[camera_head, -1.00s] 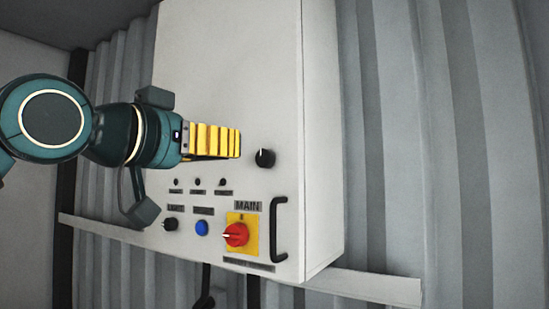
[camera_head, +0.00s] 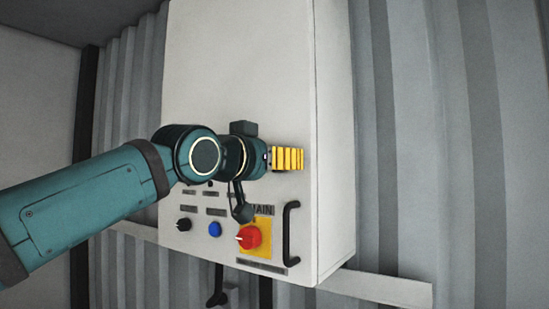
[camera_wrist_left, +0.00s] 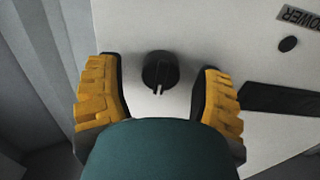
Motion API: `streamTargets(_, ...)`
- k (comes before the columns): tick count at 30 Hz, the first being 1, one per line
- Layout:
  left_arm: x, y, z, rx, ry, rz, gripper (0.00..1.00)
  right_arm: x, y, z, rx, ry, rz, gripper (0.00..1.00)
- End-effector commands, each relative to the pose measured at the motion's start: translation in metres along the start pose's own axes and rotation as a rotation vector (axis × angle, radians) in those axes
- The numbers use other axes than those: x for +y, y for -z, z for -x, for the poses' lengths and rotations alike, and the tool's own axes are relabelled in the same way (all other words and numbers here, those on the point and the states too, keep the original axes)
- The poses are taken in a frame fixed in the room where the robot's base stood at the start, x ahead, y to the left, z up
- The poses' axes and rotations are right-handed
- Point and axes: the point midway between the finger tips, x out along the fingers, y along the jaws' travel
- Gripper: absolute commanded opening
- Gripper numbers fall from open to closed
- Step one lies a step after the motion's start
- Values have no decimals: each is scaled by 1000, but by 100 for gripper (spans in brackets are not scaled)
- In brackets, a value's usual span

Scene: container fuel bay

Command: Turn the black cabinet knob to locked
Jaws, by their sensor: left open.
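The black cabinet knob (camera_wrist_left: 160,72) shows in the left wrist view, on the pale cabinet face, between the two yellow fingers of my left gripper (camera_wrist_left: 161,90). The fingers are apart, with a gap on both sides of the knob, and I see no contact. A light pointer line on the knob points toward the bottom of that view. In the head view my left gripper (camera_head: 288,159) is at the cabinet (camera_head: 240,75) front and hides the knob. My right gripper is in neither view.
Below my left gripper are a red rotary switch (camera_head: 248,237) on a yellow plate, a blue button (camera_head: 214,230) and a small black knob (camera_head: 183,225). A black handle (camera_head: 290,232) stands out at the cabinet's right edge. Corrugated wall (camera_head: 410,140) lies to the right.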

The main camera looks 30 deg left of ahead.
Motion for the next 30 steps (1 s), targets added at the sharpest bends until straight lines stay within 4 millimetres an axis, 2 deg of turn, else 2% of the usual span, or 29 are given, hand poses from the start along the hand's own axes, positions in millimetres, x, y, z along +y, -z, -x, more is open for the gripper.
streamTargets(8,0,0,-1,0,0,0,65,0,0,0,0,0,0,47)
streamTargets(12,0,0,0,0,0,0,16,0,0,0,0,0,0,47)
streamTargets(13,0,0,0,0,0,0,5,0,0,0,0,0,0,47)
streamTargets(14,0,0,0,0,0,0,0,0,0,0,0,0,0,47)
streamTargets(30,-1,-1,0,2,0,68,0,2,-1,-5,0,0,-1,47)
